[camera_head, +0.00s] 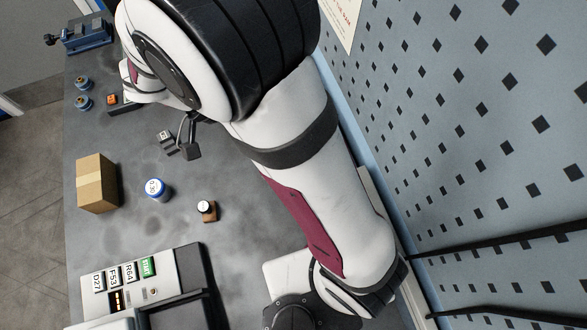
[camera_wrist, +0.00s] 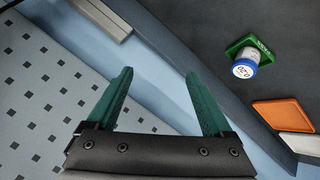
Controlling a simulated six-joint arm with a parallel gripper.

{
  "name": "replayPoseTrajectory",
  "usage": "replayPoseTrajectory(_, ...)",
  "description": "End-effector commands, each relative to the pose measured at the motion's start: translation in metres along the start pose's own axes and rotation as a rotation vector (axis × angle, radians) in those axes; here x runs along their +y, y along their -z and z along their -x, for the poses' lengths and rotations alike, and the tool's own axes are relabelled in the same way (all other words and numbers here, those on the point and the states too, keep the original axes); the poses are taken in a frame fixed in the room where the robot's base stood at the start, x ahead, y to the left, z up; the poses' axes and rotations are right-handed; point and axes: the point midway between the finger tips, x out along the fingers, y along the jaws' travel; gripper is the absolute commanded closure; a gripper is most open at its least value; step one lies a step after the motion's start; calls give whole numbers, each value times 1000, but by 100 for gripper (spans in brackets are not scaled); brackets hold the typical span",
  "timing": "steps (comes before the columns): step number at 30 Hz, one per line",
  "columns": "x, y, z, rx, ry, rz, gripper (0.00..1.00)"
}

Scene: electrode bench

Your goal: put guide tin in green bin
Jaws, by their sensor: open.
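My gripper (camera_wrist: 159,74) shows in the wrist view as two green fingers, apart, with nothing between them. A white tin with a blue rim (camera_wrist: 243,67) is at the upper right there, beyond the right finger. It is on or against a small green bin or tray (camera_wrist: 262,43) with a label; I cannot tell whether it is inside. In the head view, a white tin with a blue rim (camera_head: 157,189) stands on the bench, and two small blue tins (camera_head: 83,103) stand farther left. I cannot tell which is the guide tin. My arm hides part of the bench.
A cardboard box (camera_head: 97,184), a brown bottle (camera_head: 206,211) and a labelled panel (camera_head: 125,281) stand on the bench. A blue vise (camera_head: 87,34) is at the far corner. A pegboard (camera_head: 480,120) rises at right. An orange panel (camera_wrist: 279,112) lies near the bench edge.

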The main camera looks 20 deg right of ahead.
Motion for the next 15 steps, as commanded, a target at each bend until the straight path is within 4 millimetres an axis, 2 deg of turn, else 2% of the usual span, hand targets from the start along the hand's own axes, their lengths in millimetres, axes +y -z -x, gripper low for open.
replayPoseTrajectory(1,37,5,-1,-153,30,73,15)
replayPoseTrajectory(3,82,-5,-1,-354,142,212,15)
replayPoseTrajectory(6,122,-28,6,-519,392,365,15)
replayPoseTrajectory(10,139,-52,15,-549,659,471,15)
replayPoseTrajectory(15,141,-60,20,-532,764,513,15)
